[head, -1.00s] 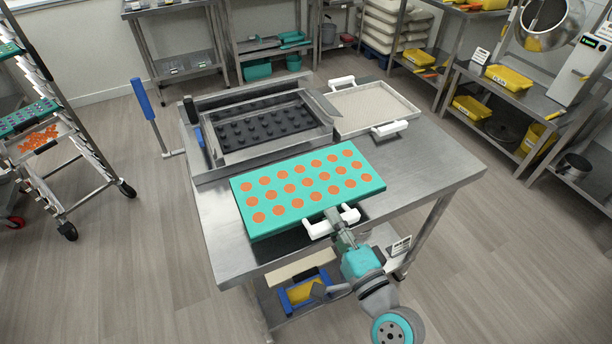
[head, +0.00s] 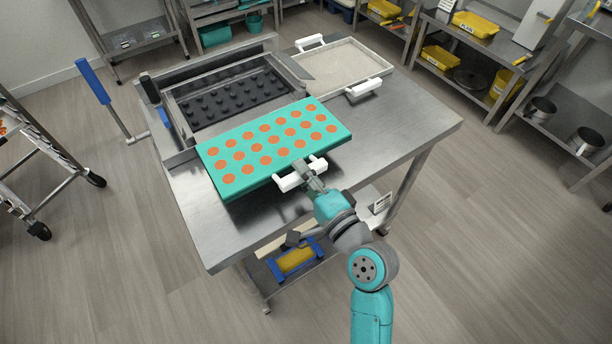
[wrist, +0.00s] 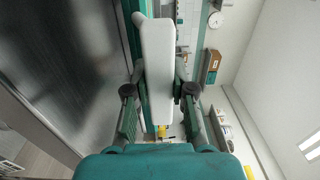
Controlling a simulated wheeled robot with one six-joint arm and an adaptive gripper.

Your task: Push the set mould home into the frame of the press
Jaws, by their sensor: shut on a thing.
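The set mould is a teal slab (head: 258,128) with rows of orange rounds on top. It sits level in front of the press frame (head: 168,95), and its far edge is close to the frame's near side. My gripper (head: 308,178) is shut on the mould's white front handle (head: 290,182). In the wrist view the white handle (wrist: 158,60) stands between my two fingers. The press shows a dark plate with black studs (head: 235,103) inside its metal frame. Whether the mould touches the frame or the table below it I cannot tell.
A shallow tray of pale powder (head: 345,70) with white handles stands on the steel table (head: 400,130), right of the press. A blue-handled lever (head: 95,82) sticks out at the press's left. The table's right front is clear.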

